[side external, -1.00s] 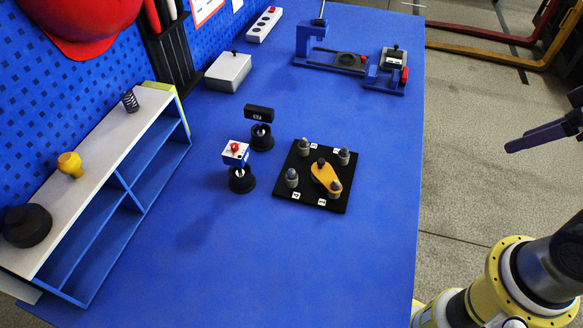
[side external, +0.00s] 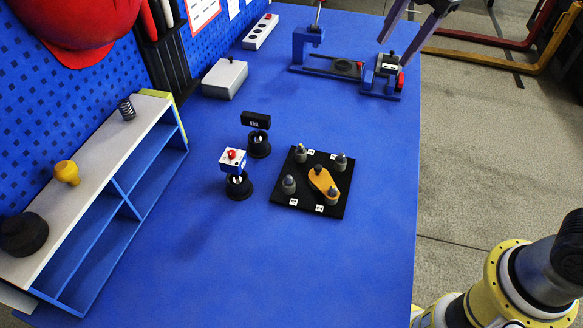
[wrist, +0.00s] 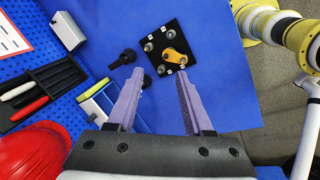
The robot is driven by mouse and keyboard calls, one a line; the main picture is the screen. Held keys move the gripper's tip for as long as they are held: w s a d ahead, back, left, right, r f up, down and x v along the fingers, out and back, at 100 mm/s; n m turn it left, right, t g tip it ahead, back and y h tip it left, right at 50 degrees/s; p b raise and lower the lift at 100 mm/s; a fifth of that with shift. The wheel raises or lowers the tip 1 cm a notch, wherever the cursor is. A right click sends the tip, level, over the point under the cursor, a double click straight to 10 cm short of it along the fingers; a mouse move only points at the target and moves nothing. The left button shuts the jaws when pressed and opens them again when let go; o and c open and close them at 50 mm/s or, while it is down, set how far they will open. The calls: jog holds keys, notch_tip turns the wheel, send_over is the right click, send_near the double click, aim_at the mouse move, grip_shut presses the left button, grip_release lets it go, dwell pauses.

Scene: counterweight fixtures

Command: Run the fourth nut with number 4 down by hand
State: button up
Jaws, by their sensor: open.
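A black square plate (side external: 308,202) lies on the blue table, with a grey post topped by a dark nut near each corner. An orange pointer-shaped piece (side external: 319,180) on the plate reaches the lower-right nut (side external: 333,194). A small white label (side external: 320,208) sits beside that nut, its number too small to read surely. The plate also shows in the wrist view (wrist: 152,82). My gripper (side external: 390,48) is open and empty, high at the table's far right; in the wrist view its two purple fingers (wrist: 160,76) are spread, well above the table and apart from the plate.
Two small black-based stands (side external: 238,188) (side external: 259,146) are left of the plate. A blue clamp fixture (side external: 330,65) is at the back. A shelf (side external: 100,165) holds a spring, yellow knob and black weight. The front right table is clear.

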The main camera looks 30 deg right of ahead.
jog(key=w+a+f+n+g, duration=0.2)
jog(key=w+a+f+n, duration=0.2)
jog(key=w+a+f, duration=0.4)
jog(key=n+g+h, duration=0.1)
send_near(288, 178)
notch_tip(288, 178, down, 8)
jog(key=shift+w+f, duration=0.1)
jog(key=shift+f, duration=0.1)
grip_shut()
